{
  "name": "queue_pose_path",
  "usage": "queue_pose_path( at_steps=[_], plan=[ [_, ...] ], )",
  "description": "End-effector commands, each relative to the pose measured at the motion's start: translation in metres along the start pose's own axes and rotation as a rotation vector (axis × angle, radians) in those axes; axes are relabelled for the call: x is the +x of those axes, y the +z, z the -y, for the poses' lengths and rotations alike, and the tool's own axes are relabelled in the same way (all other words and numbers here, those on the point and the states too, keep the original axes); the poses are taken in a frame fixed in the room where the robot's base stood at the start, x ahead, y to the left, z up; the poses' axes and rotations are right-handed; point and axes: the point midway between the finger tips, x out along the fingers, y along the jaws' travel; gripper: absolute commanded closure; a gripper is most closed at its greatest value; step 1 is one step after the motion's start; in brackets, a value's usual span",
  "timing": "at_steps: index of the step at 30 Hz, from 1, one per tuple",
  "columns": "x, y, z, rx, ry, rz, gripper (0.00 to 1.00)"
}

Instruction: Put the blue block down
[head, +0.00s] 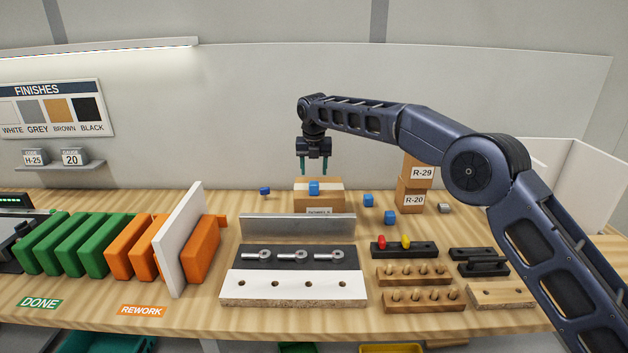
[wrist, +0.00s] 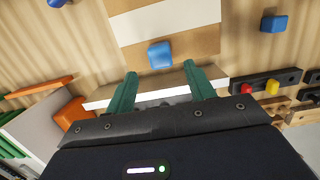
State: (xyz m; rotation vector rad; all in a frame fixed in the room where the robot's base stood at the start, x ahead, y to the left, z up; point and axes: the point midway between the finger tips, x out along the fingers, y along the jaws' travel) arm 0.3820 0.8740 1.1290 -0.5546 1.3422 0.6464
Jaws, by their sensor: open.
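A blue block (head: 314,188) rests on top of a cardboard box (head: 319,200) at the back middle of the bench; it also shows in the wrist view (wrist: 160,55). My gripper (head: 313,170) is above the box, its two green fingers pointing down. In the wrist view my gripper (wrist: 160,82) is open and empty, with the fingers spread apart and the blue block beyond their tips. The fingers do not appear to touch the block.
Other blue blocks (head: 368,200) lie right of the box, and one (head: 265,191) lies left. A metal upright strip (head: 298,228) stands in front. Stacked boxes (head: 413,198) stand right. Green (head: 90,248) and orange panels (head: 200,250) line the left.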

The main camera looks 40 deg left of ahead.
Motion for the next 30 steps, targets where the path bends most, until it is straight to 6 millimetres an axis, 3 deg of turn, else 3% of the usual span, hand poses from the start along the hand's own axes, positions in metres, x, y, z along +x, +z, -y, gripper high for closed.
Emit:
queue_pose_path(
  at_steps=[3,9,22,26,30],
  plan=[
    [-0.022,0.001,0.0,0.0,0.001,0.002,0.46],
    [-0.045,0.0,0.0,0.0,0.0,0.001,0.46],
    [-0.054,0.001,0.003,0.006,-0.001,0.001,0.46],
    [-0.069,0.007,0.028,0.074,-0.003,0.009,0.46],
    [-0.1,0.016,0.089,0.248,-0.009,0.026,0.46]
  ],
)
